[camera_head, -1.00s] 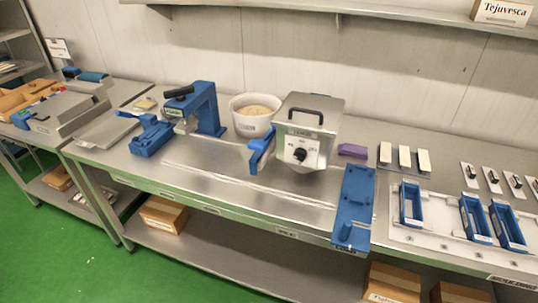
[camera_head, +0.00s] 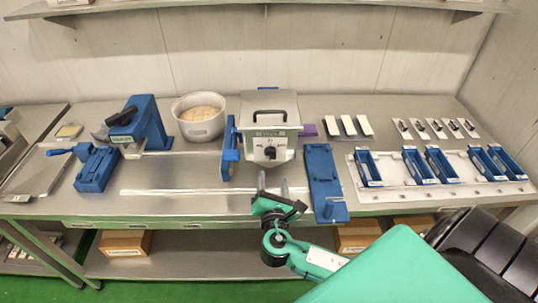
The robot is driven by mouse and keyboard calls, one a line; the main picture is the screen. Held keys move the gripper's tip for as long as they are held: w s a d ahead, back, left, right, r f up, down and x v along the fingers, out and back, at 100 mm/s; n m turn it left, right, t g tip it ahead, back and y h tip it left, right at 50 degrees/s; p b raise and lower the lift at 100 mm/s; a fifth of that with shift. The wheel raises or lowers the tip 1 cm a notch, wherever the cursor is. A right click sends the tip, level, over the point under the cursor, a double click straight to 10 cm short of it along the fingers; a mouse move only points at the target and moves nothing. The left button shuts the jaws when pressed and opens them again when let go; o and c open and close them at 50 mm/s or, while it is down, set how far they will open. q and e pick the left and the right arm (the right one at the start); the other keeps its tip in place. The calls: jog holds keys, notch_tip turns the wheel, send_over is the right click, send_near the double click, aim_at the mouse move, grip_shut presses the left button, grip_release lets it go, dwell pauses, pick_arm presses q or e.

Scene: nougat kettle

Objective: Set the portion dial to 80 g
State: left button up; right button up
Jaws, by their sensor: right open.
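The portion dial (camera_head: 270,152) is a small black knob on the pale front plate of a metal box-shaped machine (camera_head: 284,103) with a black top handle. Its markings are too small to read, so I cannot tell its setting. My right gripper (camera_head: 272,183) is open and empty. It points toward the machine from the table's front edge, below the dial in the picture and apart from it. My left gripper is not in view.
A blue lever (camera_head: 230,140) stands at the machine's left side. A blue plate fixture (camera_head: 322,180) lies right of my gripper. A bowl (camera_head: 199,118), a blue press (camera_head: 140,122) and a tray (camera_head: 398,191) with blue frames stand along the steel table.

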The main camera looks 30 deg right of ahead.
aim_at(271, 157)
jog(key=p+x, duration=0.3)
jog(key=x, duration=0.6)
jog(key=shift+w+a, duration=0.1)
jog(key=shift+w, duration=0.4)
jog(key=shift+f, duration=0.1)
jog(key=c, duration=1)
